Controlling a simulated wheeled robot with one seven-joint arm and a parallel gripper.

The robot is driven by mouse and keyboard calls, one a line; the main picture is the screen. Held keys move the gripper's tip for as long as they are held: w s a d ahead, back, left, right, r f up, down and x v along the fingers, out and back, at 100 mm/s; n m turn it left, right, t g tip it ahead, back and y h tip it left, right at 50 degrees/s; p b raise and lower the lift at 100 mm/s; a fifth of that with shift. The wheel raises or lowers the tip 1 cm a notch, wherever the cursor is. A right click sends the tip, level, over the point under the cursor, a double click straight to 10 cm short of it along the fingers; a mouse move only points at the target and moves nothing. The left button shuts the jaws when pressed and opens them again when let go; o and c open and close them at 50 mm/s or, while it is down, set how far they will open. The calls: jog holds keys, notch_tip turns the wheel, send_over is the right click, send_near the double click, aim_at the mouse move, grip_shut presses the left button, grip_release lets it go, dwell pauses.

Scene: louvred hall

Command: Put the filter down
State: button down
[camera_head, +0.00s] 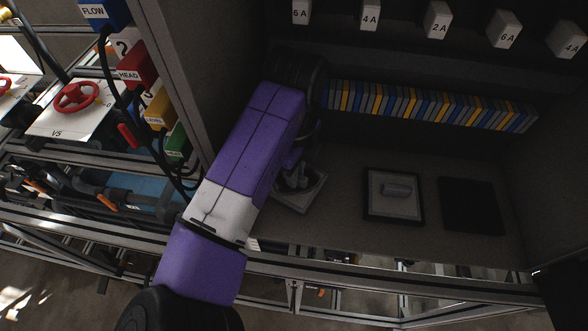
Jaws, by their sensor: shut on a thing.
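My gripper (294,178) is partly hidden behind my purple and white arm, low over the left part of the grey shelf (345,228). It is shut on what looks like the filter (312,195), a square panel with a pale rim. Only the filter's lower and right edges show clearly. I cannot tell whether it touches the shelf. A flat dark square (471,205) lies right of that.
A row of blue, yellow and grey upright pieces (430,105) lines the back. Labelled white blocks (437,20) hang above. A grey side wall (190,75) stands left, with cables and a red valve wheel (76,96) beyond. A metal rail (400,275) edges the front.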

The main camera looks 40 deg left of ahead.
jog(key=shift+a+f, duration=0.2)
jog(key=shift+f, duration=0.05)
jog(key=shift+w+f, duration=0.1)
jog(key=shift+f, duration=0.05)
jog(key=shift+f, duration=0.1)
jog(key=c, duration=1.4)
grip_release()
jog(key=shift+c, duration=0.2)
notch_tip(320, 180, up, 10)
jog(key=p, duration=0.8)
jog(key=shift+r, duration=1.15)
